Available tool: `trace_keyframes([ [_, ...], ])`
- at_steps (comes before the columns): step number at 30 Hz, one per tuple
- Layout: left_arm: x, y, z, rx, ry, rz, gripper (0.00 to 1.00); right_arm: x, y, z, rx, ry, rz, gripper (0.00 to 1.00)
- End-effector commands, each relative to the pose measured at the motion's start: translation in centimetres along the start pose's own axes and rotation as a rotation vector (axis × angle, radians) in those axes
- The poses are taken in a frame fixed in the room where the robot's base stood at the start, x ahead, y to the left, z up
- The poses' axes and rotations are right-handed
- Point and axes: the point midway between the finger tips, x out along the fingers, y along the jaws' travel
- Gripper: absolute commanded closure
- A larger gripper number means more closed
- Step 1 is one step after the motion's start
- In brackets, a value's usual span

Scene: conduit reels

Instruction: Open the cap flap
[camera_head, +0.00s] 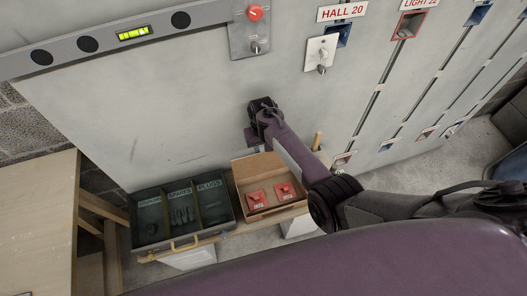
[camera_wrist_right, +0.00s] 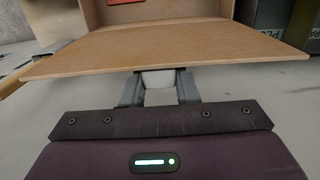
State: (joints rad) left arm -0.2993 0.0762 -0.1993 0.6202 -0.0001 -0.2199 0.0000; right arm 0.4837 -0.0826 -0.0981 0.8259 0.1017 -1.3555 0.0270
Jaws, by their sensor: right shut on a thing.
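The cap flap (camera_head: 257,166) is a brown board on the far side of an open cardboard-brown box (camera_head: 270,212). It stands swung back from the opening, toward the grey wall panel. Two red pieces (camera_head: 257,199) with pale lettering show inside the box. The flap also spans the right wrist view (camera_wrist_right: 165,52), with the box beyond it. My right gripper (camera_wrist_right: 158,88) is shut on a pale tab (camera_wrist_right: 158,79) at the flap's near edge. In the head view its purple body shows behind the flap, and its fingertips are hard to see. My left gripper is out of view.
A dark divided case (camera_head: 180,214) with labelled compartments stands left of the box. A wooden table (camera_head: 38,225) is at far left. The grey wall panel (camera_head: 190,110) rises close behind, with switches and slots on it. My right arm reaches in from the right.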

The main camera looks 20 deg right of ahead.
Motion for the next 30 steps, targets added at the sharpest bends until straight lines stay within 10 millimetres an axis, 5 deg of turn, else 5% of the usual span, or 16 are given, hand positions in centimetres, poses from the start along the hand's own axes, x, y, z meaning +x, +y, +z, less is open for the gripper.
trace_keyframes([
  [14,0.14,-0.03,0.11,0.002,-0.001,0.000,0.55,0.09,-0.06,-0.25,-0.001,0.006,-0.001,1.00],
  [15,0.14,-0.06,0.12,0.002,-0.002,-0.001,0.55,0.09,-0.06,-0.25,-0.001,0.006,-0.001,0.69],
  [19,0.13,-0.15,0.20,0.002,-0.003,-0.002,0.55,0.09,-0.05,-0.21,-0.001,0.004,0.000,0.52],
  [30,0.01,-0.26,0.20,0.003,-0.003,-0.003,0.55,-0.54,0.00,-0.23,0.000,0.004,0.000,0.51],
])
